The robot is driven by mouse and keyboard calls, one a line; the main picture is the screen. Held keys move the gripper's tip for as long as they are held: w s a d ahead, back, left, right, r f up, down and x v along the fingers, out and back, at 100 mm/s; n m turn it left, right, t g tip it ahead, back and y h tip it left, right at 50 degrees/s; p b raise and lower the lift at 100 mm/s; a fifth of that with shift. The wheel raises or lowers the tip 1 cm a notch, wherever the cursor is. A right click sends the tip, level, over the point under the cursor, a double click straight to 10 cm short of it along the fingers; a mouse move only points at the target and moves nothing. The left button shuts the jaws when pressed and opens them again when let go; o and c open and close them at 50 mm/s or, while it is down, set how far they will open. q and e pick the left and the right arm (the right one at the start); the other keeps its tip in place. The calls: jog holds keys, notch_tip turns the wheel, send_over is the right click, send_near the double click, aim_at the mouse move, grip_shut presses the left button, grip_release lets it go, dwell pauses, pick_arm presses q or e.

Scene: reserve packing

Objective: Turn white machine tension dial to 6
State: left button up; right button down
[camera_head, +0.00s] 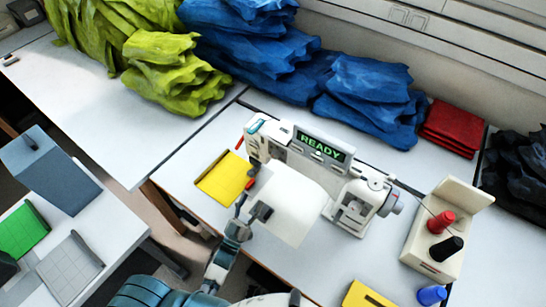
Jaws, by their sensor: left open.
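The white sewing machine (281,149) stands on the white table in the middle, with a green READY display (320,146) on top. A small round knob (375,183) sits on its right part, and a wheel (397,206) is at its right end. I cannot read any dial numbers, and I cannot tell which part is the tension dial. My left gripper (251,207) is open and empty in front of the machine's left end, beside a white sheet-like piece (290,205). I cannot tell whether they touch. My right gripper is not seen.
A yellow pad (225,178) lies left of the machine. A thread box (431,265) with red and black spools stands right. Blue cloth (370,95) and red cloth (453,127) are piled behind. A blue spool (431,295) and yellow piece (366,296) lie at front.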

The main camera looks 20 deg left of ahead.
pick_arm(q)
send_near(273, 158)
jog(key=p+x, duration=0.2)
jog(key=x, duration=0.7)
jog(key=shift+d, duration=0.1)
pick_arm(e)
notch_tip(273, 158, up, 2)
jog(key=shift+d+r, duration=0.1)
pick_arm(q)
grip_shut()
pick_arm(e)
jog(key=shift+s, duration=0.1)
